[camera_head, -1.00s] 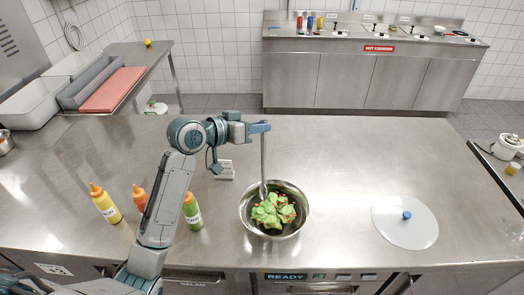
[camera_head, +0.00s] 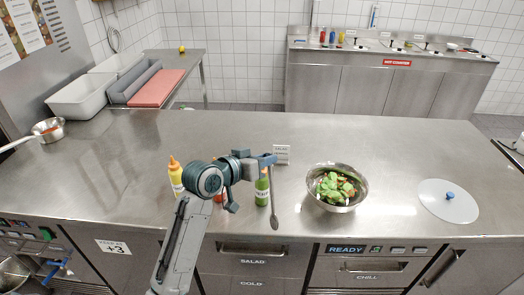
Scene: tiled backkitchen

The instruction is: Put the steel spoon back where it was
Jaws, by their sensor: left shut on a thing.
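My left gripper (camera_head: 268,161) is shut on the top of the handle of the steel spoon (camera_head: 273,200). The spoon hangs upright, bowl end down, left of the steel bowl (camera_head: 325,203) and apart from it. I cannot tell whether its tip touches the counter. The steel bowl holds chopped green and red salad (camera_head: 336,187). A green bottle (camera_head: 262,187) is just left of the spoon, and a small sign (camera_head: 282,154) stands behind it. My right gripper is not in view.
A yellow bottle (camera_head: 176,176) and a red bottle (camera_head: 219,197), mostly hidden, stand around my arm. A white lid (camera_head: 448,205) lies at the right of the steel counter (camera_head: 390,150). A saucepan (camera_head: 48,128) is at the far left. The counter's back middle is clear.

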